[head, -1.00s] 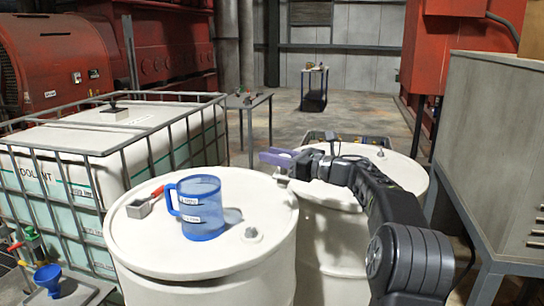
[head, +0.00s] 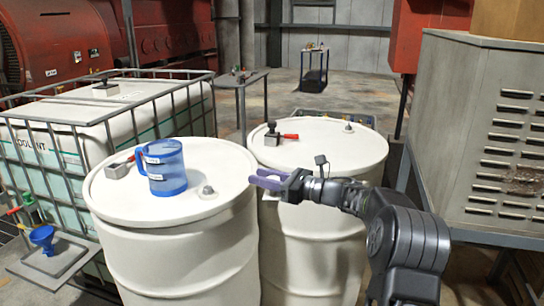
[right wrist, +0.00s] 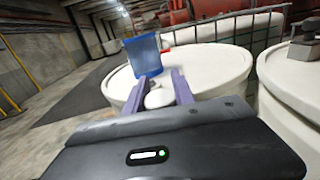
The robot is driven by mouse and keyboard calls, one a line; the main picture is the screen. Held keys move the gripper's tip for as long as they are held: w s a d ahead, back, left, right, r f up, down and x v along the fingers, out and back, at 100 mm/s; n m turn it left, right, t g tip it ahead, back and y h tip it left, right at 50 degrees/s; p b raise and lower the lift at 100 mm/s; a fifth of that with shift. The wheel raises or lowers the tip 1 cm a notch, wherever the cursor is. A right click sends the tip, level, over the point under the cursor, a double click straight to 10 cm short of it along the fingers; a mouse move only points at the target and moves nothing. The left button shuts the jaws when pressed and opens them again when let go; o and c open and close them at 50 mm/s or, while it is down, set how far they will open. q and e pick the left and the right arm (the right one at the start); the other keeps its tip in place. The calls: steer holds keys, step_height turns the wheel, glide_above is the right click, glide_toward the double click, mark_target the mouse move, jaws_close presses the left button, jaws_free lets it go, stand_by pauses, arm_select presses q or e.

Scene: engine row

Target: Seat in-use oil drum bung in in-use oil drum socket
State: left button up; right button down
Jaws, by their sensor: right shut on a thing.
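My right gripper (head: 267,181), with purple fingers, is shut on a small whitish piece, which I take to be the oil drum bung (right wrist: 158,97). It is held between the fingers in the right wrist view and is mostly hidden in the head view. The gripper is near the right rim of the left white drum (head: 130,205), in front of the right white drum (head: 330,150). A grey fitting (head: 207,190) stands on the left drum's top, left of the gripper. I cannot make out an open socket. My left gripper is not in view.
A blue jug (head: 166,170) stands on the left drum beside a red-handled valve (head: 120,167). The right drum carries another red-handled valve (head: 275,135) and a small fitting (head: 348,127). A caged coolant tank (head: 60,150) is left, a grey cabinet (head: 480,140) right.

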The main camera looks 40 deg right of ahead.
steer(key=s+a+f+n+g+y, duration=0.1)
steer(key=s+a+f+y, duration=0.15)
steer(key=a+f, duration=0.35)
steer(key=s+a+f+n+g+y, duration=0.1)
steer(key=s+a+f, duration=0.25)
steer(key=f, duration=0.45)
steer(key=s+a+f+n+g+y, duration=0.1)
steer(key=s+a+f, duration=0.3)
steer(key=a, duration=0.3)
steer(key=s+a+f+n+g+y, duration=0.1)
steer(key=s+a+f+n+g, duration=0.1)
steer(key=s+a+f, duration=0.3)
steer(key=s+a, duration=0.2)
steer(key=shift+s+a, duration=0.2)
steer(key=shift+s, duration=0.1)
steer(key=shift+f, duration=0.1)
